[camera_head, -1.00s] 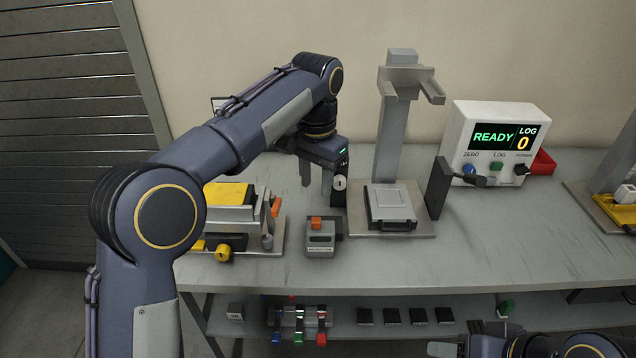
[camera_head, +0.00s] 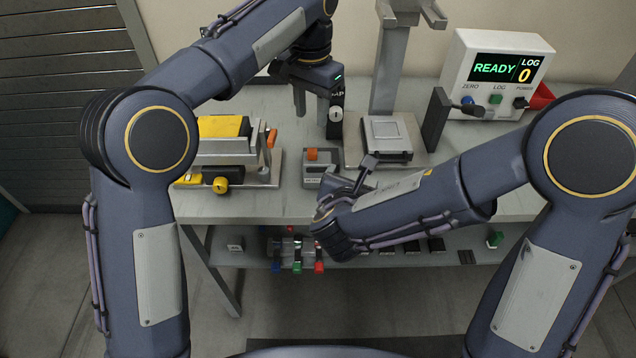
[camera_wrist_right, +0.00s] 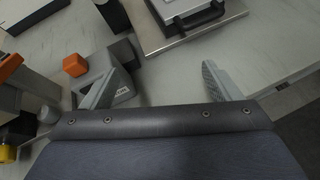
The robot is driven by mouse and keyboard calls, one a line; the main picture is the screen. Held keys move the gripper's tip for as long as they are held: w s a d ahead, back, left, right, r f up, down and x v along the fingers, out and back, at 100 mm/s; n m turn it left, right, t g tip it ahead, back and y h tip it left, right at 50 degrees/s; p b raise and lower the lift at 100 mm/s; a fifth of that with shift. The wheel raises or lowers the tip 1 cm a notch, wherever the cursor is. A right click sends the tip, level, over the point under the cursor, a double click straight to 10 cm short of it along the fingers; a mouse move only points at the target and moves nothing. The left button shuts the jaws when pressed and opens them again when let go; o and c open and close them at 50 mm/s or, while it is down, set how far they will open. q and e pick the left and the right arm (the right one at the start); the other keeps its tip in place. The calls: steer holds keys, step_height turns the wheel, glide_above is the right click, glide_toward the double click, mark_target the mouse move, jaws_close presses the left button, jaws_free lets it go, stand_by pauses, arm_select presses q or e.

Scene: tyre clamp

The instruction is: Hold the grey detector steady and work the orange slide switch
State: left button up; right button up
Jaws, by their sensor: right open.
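The grey detector (camera_head: 317,174) is a small box standing on the bench near its front edge, with the orange slide switch (camera_head: 312,154) on top. In the right wrist view the detector (camera_wrist_right: 125,92) is at the left with its orange switch (camera_wrist_right: 75,65), partly hidden by one finger. My left gripper (camera_head: 312,104) points down behind the detector, fingers apart and empty. My right gripper (camera_head: 354,176) is just right of the detector, partly covering its right side.
A yellow-topped fixture (camera_head: 225,150) stands left of the detector. A metal stand (camera_head: 352,152) with a flat dark-edged device (camera_head: 386,137) is to its right. A white READY display box (camera_head: 497,75) is at the back right. Several small items lie on the lower shelf (camera_head: 235,257).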

mark_target(317, 173)
steer(key=a+n+y, duration=0.1)
steer(key=a, duration=0.1)
steer(key=a+f+n+t+y, duration=0.1)
steer(key=a+n, duration=0.2)
steer(key=a, duration=0.2)
steer(key=shift+w+a+f+y, duration=0.1)
steer(key=shift+f+y, duration=0.1)
steer(key=shift+y, duration=0.2)
steer(key=shift+w+a+f+n+t, duration=0.1)
steer(key=shift+w+a+n+t, duration=0.05)
steer(key=shift+a+n+t, duration=0.2)
steer(key=x, duration=0.7)
steer(key=shift+w+f, duration=0.15)
steer(key=shift+w, duration=0.05)
steer(key=shift+c, duration=0.2)
